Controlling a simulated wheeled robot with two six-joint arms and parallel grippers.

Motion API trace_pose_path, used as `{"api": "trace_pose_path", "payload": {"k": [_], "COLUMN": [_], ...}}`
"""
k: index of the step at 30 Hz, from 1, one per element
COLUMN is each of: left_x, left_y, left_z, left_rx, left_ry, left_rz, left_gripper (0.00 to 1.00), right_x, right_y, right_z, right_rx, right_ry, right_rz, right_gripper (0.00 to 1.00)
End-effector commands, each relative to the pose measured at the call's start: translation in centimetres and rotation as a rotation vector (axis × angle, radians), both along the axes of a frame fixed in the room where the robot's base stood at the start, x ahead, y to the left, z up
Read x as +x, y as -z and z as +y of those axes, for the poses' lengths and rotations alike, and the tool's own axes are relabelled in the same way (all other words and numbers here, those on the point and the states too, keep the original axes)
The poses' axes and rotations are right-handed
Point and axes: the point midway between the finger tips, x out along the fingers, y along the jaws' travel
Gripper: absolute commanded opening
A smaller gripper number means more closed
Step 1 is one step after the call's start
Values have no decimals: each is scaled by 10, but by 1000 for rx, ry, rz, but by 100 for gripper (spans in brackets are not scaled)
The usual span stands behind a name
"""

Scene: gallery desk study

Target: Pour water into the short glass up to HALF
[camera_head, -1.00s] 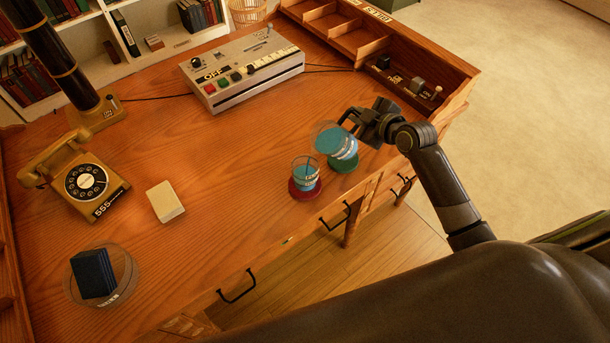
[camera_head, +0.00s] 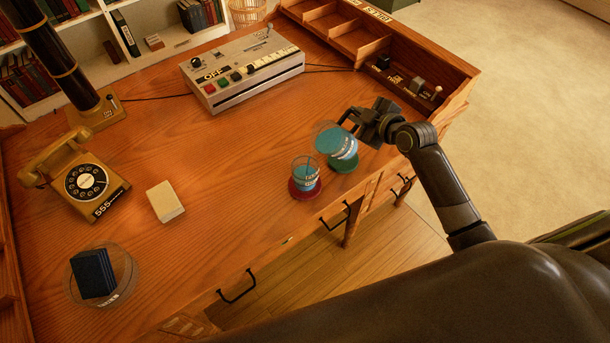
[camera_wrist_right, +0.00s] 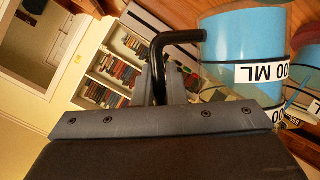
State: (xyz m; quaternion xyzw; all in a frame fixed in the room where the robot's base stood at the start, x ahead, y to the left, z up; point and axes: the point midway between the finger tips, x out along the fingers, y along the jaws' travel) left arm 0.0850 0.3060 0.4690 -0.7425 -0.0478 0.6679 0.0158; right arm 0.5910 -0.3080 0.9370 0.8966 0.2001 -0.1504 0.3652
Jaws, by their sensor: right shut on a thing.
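The short glass (camera_head: 306,177) stands upright on a red coaster (camera_head: 306,194) near the desk's front edge, with blue water in its lower part. My right gripper (camera_head: 352,120) is shut on a larger clear vessel (camera_head: 336,141) of blue water. The vessel is tilted left, its rim near the short glass, above a green coaster (camera_head: 344,164). In the right wrist view the held vessel (camera_wrist_right: 243,45) shows a label ending in "00 ML", and part of the short glass (camera_wrist_right: 306,65) shows at the right edge. The exact fill line is too small to read. My left gripper is out of view.
A grey button console (camera_head: 243,76) stands at the back. A wooden tray with compartments (camera_head: 395,72) borders the right side. A yellow telephone (camera_head: 82,182), a pale block (camera_head: 165,201) and a dark block on a clear disc (camera_head: 128,268) lie left. The desk's middle is clear.

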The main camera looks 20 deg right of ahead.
Motion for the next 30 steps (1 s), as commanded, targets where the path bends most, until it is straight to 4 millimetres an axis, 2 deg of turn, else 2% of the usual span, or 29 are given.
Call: {"api": "trace_pose_path", "payload": {"k": [8, 15, 19, 30], "left_x": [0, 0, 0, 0], "left_y": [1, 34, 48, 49], "left_z": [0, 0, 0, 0], "left_rx": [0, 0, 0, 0], "left_ry": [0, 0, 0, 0], "left_rz": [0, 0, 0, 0], "left_gripper": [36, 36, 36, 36], "right_x": [1, 2, 3, 3], "right_y": [0, 33, 44, 44], "right_z": [0, -4, -5, -5], "right_rx": [5, 155, 236, 283], "right_ry": [0, 0, -1, -1], "right_rz": [-2, 59, 91, 109], "right_gripper": [0, 0, 0, 0]}}
